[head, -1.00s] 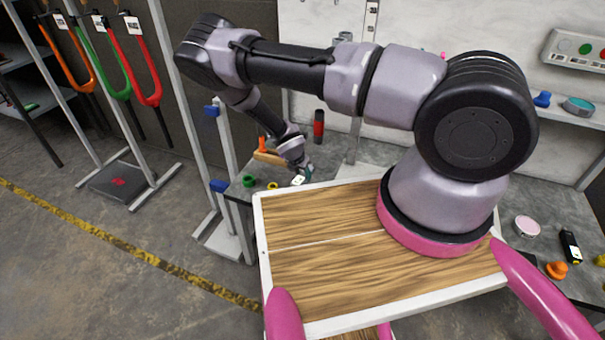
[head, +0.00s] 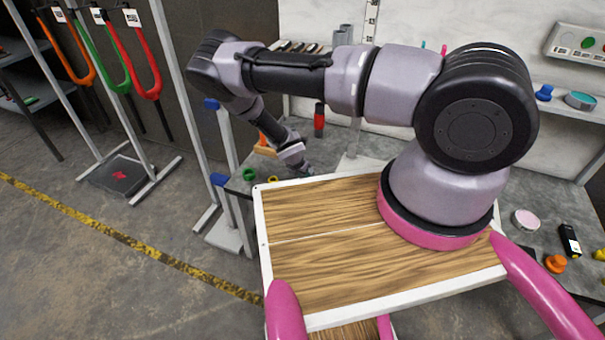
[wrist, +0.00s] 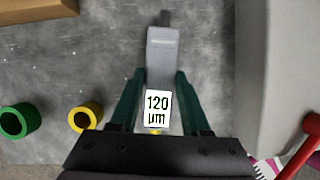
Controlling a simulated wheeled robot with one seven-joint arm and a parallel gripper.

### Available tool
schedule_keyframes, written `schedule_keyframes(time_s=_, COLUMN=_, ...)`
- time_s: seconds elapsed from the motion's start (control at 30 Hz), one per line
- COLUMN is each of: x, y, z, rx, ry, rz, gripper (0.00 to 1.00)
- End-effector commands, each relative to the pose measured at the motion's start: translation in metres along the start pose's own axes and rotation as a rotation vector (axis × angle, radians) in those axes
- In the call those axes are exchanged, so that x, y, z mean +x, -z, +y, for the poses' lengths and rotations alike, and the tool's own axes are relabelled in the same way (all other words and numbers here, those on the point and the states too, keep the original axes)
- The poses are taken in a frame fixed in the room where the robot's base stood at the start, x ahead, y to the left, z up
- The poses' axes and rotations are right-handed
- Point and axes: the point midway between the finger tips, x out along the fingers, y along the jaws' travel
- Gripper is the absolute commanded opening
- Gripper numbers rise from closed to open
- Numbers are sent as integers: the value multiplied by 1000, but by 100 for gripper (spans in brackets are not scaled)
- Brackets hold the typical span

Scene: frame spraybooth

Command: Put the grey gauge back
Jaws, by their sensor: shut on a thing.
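The grey gauge (wrist: 163,58) is a slim grey piece with a narrower dark tip and a white label reading "120 µm". In the wrist view it lies between the green fingers of my gripper (wrist: 158,82), which is shut on it. Its tip points away from the gripper, over the grey worktop. In the head view my gripper (head: 309,170) is low over the worktop at the rear edge of the wooden board, and the gauge cannot be made out there. I cannot tell whether the gauge touches the worktop.
A green ring (wrist: 20,121) and a yellow ring (wrist: 87,117) stand left of my gripper. A brown block (wrist: 38,9) is further off. A red-and-black cylinder (head: 319,121) and a grey upright post (head: 357,135) stand behind. A red-handled brush (wrist: 268,168) is at lower right.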

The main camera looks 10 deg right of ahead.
Motion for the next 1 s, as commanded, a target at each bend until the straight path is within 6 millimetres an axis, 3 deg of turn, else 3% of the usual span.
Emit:
schedule_keyframes(time_s=0.33, x=2, y=1, z=0, rx=1, ry=0, rz=0, gripper=0)
schedule_keyframes(time_s=0.37, x=2, y=1, z=0, rx=1, ry=0, rz=0, gripper=58)
schedule_keyframes(time_s=0.4, x=2, y=1, z=0, rx=1, ry=0, rz=0, gripper=74)
schedule_keyframes(time_s=0.43, x=2, y=1, z=0, rx=0, ry=0, rz=0, gripper=82)
schedule_keyframes(time_s=0.77, x=0, y=1, z=0, rx=0, ry=-1, rz=0, gripper=82)
schedule_keyframes(time_s=1.0, x=-33, y=1, z=2, rx=1, ry=-3, rz=0, gripper=82)
